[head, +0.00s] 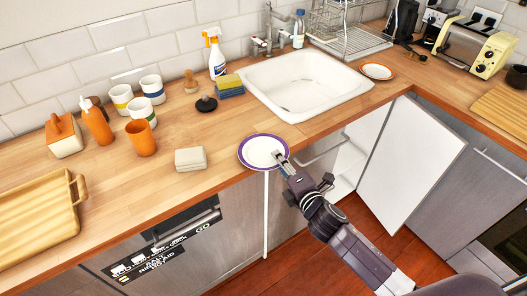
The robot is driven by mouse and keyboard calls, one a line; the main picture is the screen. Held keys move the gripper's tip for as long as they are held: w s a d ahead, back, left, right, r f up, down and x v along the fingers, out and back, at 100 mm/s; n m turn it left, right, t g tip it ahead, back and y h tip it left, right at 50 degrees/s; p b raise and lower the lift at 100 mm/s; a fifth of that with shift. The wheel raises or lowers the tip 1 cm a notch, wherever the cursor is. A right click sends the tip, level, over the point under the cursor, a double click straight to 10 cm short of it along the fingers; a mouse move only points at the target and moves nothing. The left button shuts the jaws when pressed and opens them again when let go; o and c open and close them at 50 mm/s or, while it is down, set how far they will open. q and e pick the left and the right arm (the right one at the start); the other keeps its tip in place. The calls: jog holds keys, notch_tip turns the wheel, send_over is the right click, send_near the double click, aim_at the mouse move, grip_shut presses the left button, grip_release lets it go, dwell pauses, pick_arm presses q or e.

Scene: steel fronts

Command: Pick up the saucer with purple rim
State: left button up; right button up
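The saucer with the purple rim (258,151) is white inside and appears at the front edge of the wooden counter, in front of the sink. I cannot tell whether it rests on the wood or is slightly above it. My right gripper (281,158) reaches in from the lower right, and its fingertips are at the saucer's right front rim. The finger gap is too small to see, so I cannot tell whether the fingers are closed on the rim. My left gripper is not in view.
A white sink (305,85) lies behind the saucer. A folded cloth (190,159) is to its left. An orange-rimmed plate (377,71) sits right of the sink. A white cabinet door (410,165) stands open to the right of my gripper. Cups and bottles stand at the back left.

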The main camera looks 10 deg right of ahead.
jog(key=shift+w+f, duration=0.1)
jog(key=shift+w, duration=0.2)
grip_shut()
dwell(0.4)
